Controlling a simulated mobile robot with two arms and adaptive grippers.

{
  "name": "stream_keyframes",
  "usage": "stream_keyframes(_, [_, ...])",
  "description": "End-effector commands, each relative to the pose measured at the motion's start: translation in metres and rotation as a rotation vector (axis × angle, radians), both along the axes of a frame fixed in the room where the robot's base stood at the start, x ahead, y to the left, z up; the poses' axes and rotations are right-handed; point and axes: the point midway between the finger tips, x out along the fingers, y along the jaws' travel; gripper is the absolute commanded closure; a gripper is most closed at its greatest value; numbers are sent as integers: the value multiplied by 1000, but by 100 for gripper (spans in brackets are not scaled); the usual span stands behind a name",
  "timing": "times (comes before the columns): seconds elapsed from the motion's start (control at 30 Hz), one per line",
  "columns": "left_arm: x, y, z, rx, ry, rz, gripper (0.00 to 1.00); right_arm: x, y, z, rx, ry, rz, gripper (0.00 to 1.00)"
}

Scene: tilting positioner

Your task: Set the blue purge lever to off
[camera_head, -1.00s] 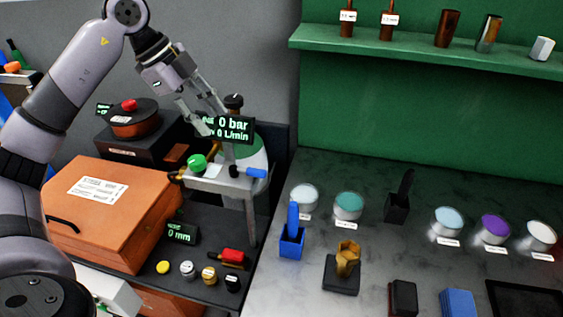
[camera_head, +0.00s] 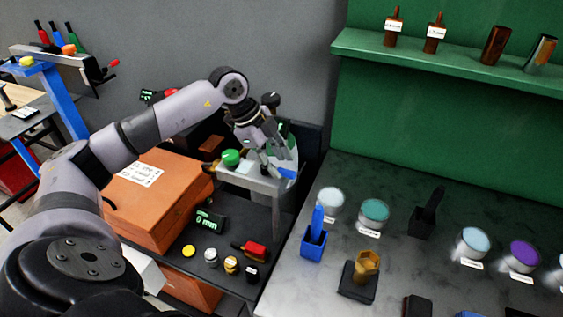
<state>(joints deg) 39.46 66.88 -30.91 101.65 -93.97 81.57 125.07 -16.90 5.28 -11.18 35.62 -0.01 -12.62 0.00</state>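The blue purge lever (camera_head: 288,174) sticks out at the right end of the grey valve stand, partly covered by my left gripper. My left gripper (camera_head: 276,166) points down just over the stand, close to the lever. Its fingers look apart, with nothing clearly held between them; whether they touch the lever I cannot tell. A green knob (camera_head: 231,158) sits on the left of the same stand. The pressure display seen earlier is now hidden behind my arm and gripper. My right gripper is out of view.
An orange case (camera_head: 150,205) lies left of the stand, under my arm. A small display (camera_head: 208,221) reads 0 mm, near a red handle (camera_head: 254,248) and several round buttons. A blue holder (camera_head: 314,242), a brass piece (camera_head: 366,265) and several jars stand on the bench to the right.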

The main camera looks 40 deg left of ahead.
Motion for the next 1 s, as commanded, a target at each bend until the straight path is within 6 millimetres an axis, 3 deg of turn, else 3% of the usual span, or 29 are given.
stream_keyframes(0.2, [6,-7,-18,-1,0,1,62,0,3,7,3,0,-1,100])
stream_keyframes(0.53, [6,-8,-21,0,-1,0,63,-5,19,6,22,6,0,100])
stream_keyframes(1.0, [6,-8,-21,0,-1,0,94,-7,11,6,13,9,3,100])
